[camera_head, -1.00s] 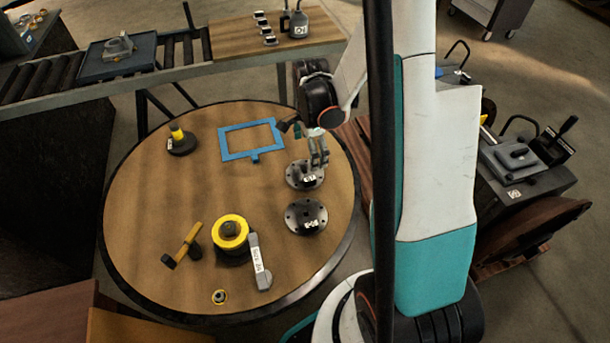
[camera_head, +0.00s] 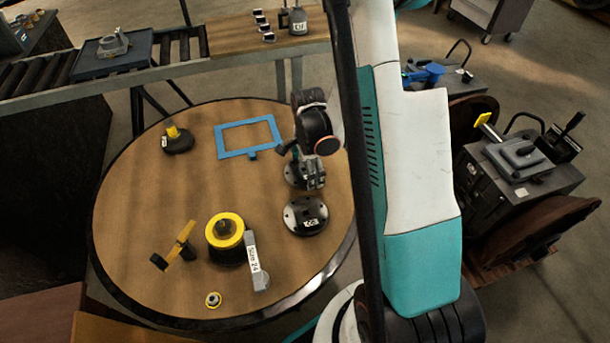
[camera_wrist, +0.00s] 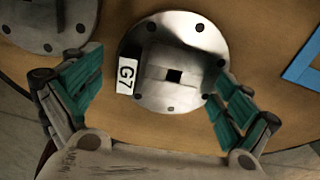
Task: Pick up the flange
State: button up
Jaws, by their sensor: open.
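A round steel flange with a square hub, a square hole, a ring of bolt holes and a white G7 label fills the middle of the wrist view (camera_wrist: 170,95). In the head view the flange (camera_head: 291,178) is partly hidden behind my gripper (camera_head: 312,180). In the wrist view my gripper (camera_wrist: 157,93) is open, with one teal-padded finger left of the flange and one right of it. The fingers look apart from its sides. A second, similar flange (camera_head: 305,216) lies nearer on the table; part of it also shows at the wrist view's upper left (camera_wrist: 35,22).
The round wooden table (camera_head: 140,215) also holds a blue frame (camera_head: 222,143), a yellow-topped dark part (camera_head: 177,140), a large yellow-ringed part (camera_head: 226,240), a yellow-handled hammer (camera_head: 178,246) and a small ring (camera_head: 213,300). Its left-centre is clear.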

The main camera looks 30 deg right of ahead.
jog(key=shift+r, duration=0.1)
jog(key=c, duration=1.2)
jog(key=shift+r, duration=0.1)
